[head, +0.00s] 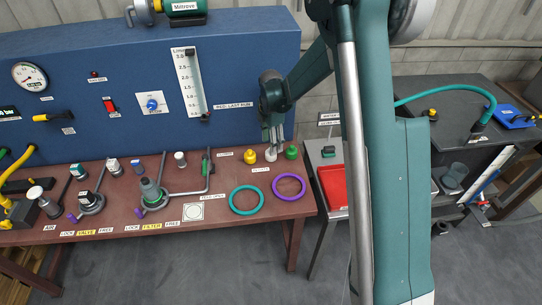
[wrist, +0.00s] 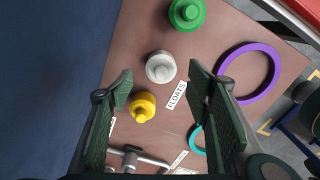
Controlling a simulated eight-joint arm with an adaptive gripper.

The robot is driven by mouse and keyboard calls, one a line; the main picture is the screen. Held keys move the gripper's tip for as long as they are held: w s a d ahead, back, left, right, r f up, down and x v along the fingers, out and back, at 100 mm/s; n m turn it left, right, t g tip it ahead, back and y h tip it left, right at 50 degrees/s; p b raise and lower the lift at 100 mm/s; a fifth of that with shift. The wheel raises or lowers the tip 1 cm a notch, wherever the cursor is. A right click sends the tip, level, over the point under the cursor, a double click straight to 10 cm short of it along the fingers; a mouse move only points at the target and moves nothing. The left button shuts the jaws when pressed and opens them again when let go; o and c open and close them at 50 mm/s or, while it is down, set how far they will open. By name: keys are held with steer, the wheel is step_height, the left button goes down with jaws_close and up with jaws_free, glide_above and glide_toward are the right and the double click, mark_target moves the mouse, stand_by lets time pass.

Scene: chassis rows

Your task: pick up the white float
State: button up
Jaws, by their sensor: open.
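The white float (head: 270,154) stands on the brown bench between a yellow float (head: 250,156) and a green float (head: 291,152). In the wrist view the white float (wrist: 160,67) shows from above, near the line between my fingertips and slightly beyond them. The yellow float (wrist: 143,107) lies between my fingers in that picture, and the green float (wrist: 186,14) is at the top edge. My gripper (wrist: 159,82) is open and empty, pointing down above the floats. In the head view my gripper (head: 272,138) is just above the white float and hides part of its surroundings.
A purple ring (head: 289,175) and a teal ring (head: 233,203) lie on the bench (head: 120,225) in front of the floats. A blue panel (head: 120,75) rises close behind. A red tray (head: 333,187) is on a side table at right. Fittings and valves crowd the bench's left.

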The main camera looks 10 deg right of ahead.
stand_by(0.3)
steer(key=shift+s+f+b, duration=0.1)
steer(key=shift+f+b, duration=0.2)
steer(key=shift+f, duration=2.3)
steer(key=c, duration=0.9)
